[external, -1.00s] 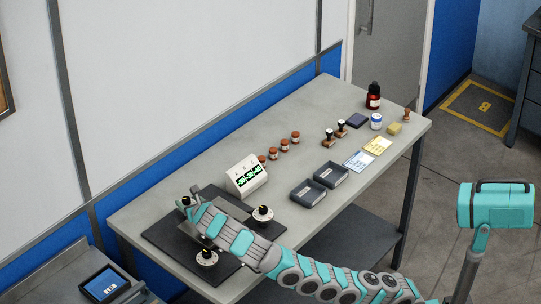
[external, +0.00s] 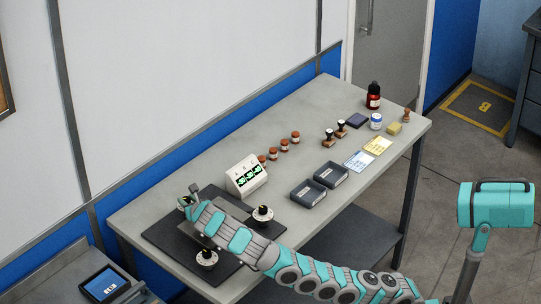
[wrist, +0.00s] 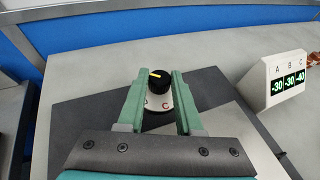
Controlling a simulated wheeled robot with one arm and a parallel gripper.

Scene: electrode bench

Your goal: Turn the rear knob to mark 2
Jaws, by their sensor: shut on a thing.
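The rear knob (wrist: 159,82) is black with a yellow pointer line and sits on a pale round dial (wrist: 158,103). In the wrist view the pointer aims to the upper left. A letter C shows on the near part of the dial; most other marks are hidden or too small to read. My gripper (wrist: 160,88) has its two green fingers on either side of the knob and is shut on it. In the external view my gripper (external: 186,202) is at the far-left corner of the dark mat and largely hides this knob.
Two more black knobs on white dials, one on the right (external: 263,212) and one in front (external: 207,257), stand on the dark mat (external: 165,237). A white display box (wrist: 289,82) marked A, B, C reads -30, -30, -40. Trays (external: 308,193), stamps and bottles lie farther right.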

